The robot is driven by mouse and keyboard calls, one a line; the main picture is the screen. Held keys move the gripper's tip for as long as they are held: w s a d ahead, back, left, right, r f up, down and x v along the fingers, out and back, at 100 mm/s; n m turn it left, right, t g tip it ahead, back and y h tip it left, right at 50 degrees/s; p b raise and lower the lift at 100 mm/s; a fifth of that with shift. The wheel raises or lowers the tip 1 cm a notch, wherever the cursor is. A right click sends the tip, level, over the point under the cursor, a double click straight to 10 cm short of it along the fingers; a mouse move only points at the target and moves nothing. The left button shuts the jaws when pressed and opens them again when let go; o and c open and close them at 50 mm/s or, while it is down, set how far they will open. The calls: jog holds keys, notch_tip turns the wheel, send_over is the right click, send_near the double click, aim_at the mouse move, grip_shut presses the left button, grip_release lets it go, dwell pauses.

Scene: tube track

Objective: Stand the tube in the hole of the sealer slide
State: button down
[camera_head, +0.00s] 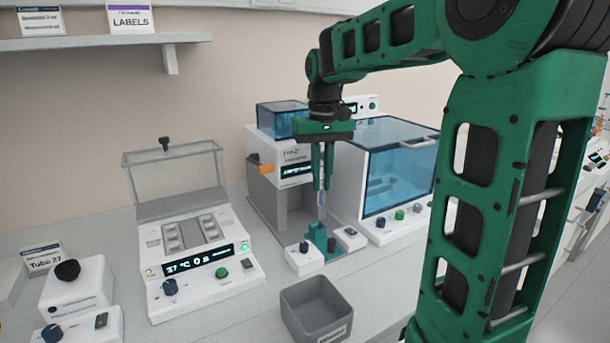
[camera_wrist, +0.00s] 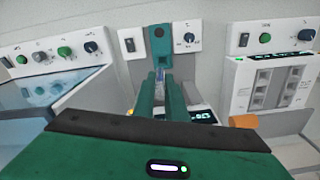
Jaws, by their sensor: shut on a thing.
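My gripper (camera_head: 322,185) points straight down in front of the sealer (camera_head: 270,190), its fingers shut on a slim clear tube (camera_head: 321,205). The tube is upright, and its lower end is at or just above the green sealer slide (camera_head: 317,234). I cannot tell whether the tip is inside the hole. In the wrist view, my gripper (camera_wrist: 161,90) has the tube (camera_wrist: 160,74) between its fingers, with the green slide (camera_wrist: 160,45) and its dark knob beyond.
A heater block with a raised clear lid (camera_head: 195,255) stands to the left. A blue-windowed cabinet (camera_head: 395,175) is close on the right. A grey bin (camera_head: 315,310) sits in front of the slide. An orange lever (camera_head: 262,168) sticks out of the sealer's left side.

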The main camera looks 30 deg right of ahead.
aim_at(319, 202)
jog(key=shift+w+a+f, duration=0.1)
jog(key=shift+a+f, duration=0.1)
jog(key=shift+f, duration=0.5)
jog(key=shift+a+f, duration=0.15)
jog(key=shift+f, duration=0.5)
notch_tip(319, 202, down, 2)
jog(key=shift+f, duration=0.1)
jog(key=shift+f, duration=0.25)
dwell(0.3)
jog(key=shift+f, duration=0.2)
dwell(0.3)
jog(key=shift+f, duration=0.35)
jog(key=shift+f, duration=1.2)
dwell(0.9)
